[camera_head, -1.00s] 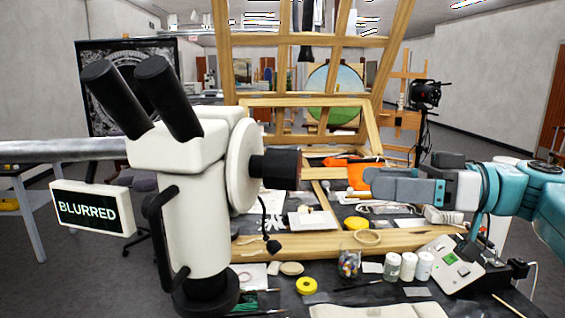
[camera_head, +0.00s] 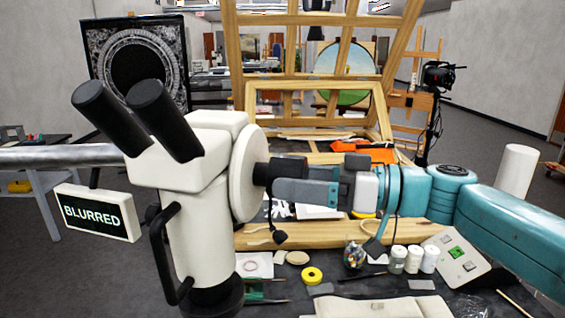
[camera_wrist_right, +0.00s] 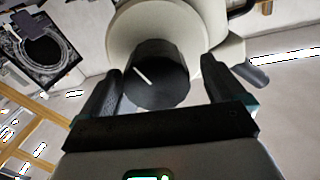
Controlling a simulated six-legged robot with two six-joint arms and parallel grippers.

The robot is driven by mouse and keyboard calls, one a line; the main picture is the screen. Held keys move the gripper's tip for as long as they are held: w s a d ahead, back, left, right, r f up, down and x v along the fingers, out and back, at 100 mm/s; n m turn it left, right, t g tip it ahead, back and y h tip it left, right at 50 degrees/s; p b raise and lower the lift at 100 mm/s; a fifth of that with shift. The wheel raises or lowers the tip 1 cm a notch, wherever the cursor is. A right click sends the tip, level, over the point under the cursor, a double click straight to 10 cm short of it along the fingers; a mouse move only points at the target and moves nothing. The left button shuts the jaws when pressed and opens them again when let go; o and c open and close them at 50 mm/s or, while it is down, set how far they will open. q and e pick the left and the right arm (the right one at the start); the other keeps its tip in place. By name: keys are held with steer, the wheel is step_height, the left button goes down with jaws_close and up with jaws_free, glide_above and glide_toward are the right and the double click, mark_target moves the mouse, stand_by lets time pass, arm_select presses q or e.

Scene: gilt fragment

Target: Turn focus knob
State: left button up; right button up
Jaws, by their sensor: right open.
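A white microscope (camera_head: 195,150) with two black eyepieces stands at the left in the head view. Its black focus knob (camera_head: 264,174) sticks out to the right from a round white disc. In the right wrist view the knob (camera_wrist_right: 157,80) shows a white mark line on its face. My right gripper (camera_head: 280,180) is open, its fingers at the knob. In the wrist view the fingers (camera_wrist_right: 160,92) lie on either side of the knob, with a gap visible at the right finger. A sign (camera_head: 97,212) on the microscope reads "BLURRED". My left gripper is not in view.
A wooden easel frame (camera_head: 310,70) stands behind. The dark table holds a yellow tape roll (camera_head: 312,276), several white jars (camera_head: 413,259), a jar of coloured bits (camera_head: 354,256) and a control box (camera_head: 456,258) below my right arm.

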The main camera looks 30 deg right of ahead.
steer(key=shift+p+x, duration=0.3)
steer(key=shift+x, duration=0.85)
steer(key=shift+w+a+f, duration=0.1)
steer(key=shift+w+a, duration=0.1)
steer(key=shift+w, duration=0.25)
steer(key=shift+s, duration=0.1)
steer(key=shift+d, duration=0.1)
steer(key=c, duration=1)
steer(key=shift+f+m+b, duration=0.15)
steer(key=shift+m+b, duration=0.45)
steer(key=shift+b, duration=0.15)
steer(key=shift+m+b, duration=0.55)
steer(key=shift+m, duration=0.15)
steer(key=shift+m+b, duration=0.8)
steer(key=shift+m, duration=0.8)
